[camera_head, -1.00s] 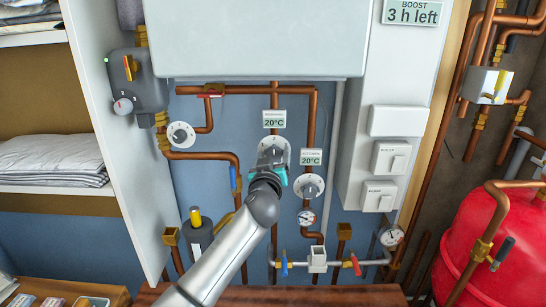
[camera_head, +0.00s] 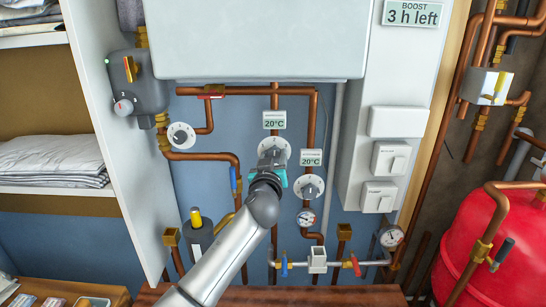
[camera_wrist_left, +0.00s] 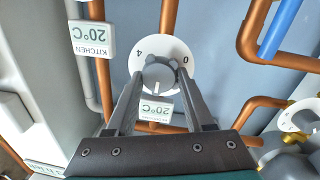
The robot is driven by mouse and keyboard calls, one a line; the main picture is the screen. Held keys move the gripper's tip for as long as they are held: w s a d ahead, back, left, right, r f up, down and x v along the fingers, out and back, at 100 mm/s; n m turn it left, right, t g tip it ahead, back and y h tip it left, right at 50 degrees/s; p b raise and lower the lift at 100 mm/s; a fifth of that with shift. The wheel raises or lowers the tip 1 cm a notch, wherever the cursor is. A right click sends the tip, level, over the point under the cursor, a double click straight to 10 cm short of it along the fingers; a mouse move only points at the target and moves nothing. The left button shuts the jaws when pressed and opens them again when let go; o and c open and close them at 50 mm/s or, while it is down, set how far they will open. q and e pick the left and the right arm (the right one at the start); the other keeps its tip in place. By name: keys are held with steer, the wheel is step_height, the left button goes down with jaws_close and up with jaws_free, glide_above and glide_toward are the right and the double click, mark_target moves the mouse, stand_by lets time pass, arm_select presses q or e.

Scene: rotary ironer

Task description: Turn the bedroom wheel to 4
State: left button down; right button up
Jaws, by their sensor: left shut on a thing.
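The bedroom wheel (camera_head: 275,144) is a white round dial with a grey knob, on a copper pipe below a 20°C display (camera_head: 274,119). In the head view my left gripper (camera_head: 271,161) covers much of it. In the left wrist view, which is upside down, the dial (camera_wrist_left: 177,50) shows the numbers 4 and 0. The grey knob (camera_wrist_left: 158,74) sits between the fingers of my left gripper (camera_wrist_left: 158,82), which is shut on it. A pale line on the knob points toward the 20°C display (camera_wrist_left: 156,109). My right gripper is not in view.
The kitchen dial (camera_head: 309,187) sits close to the lower right, with its own display (camera_head: 311,157). Another dial (camera_head: 181,135) is on the left. A white boiler box (camera_head: 260,40) hangs above. Copper pipes and valves surround the wheel.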

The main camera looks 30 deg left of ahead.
arm_select(q)
steer(key=m+p, duration=0.2)
steer(key=m, duration=0.3)
steer(key=shift+d+r+g+p, duration=0.1)
steer(key=shift+d+g+p, duration=0.05)
steer(key=shift+g+p, duration=0.25)
steer(key=m+p, duration=0.2)
steer(key=m, duration=0.4)
steer(key=shift+d+g+p, duration=0.1)
steer(key=shift+g+p, duration=0.2)
steer(key=shift+p, duration=0.1)
steer(key=m+y+p, duration=0.1)
steer(key=m, duration=0.4)
steer(key=shift+w+p, duration=0.1)
steer(key=shift+p, duration=0.3)
steer(key=m, duration=0.2)
steer(key=m+p, duration=0.1)
steer(key=m, duration=0.2)
steer(key=shift+d+f+m+g+y, duration=0.1)
steer(key=shift+f+m+g+y, duration=0.2)
steer(key=shift+y, duration=0.1)
steer(key=shift+p, duration=0.3)
steer(key=shift+c, duration=1.4)
jaws_free()
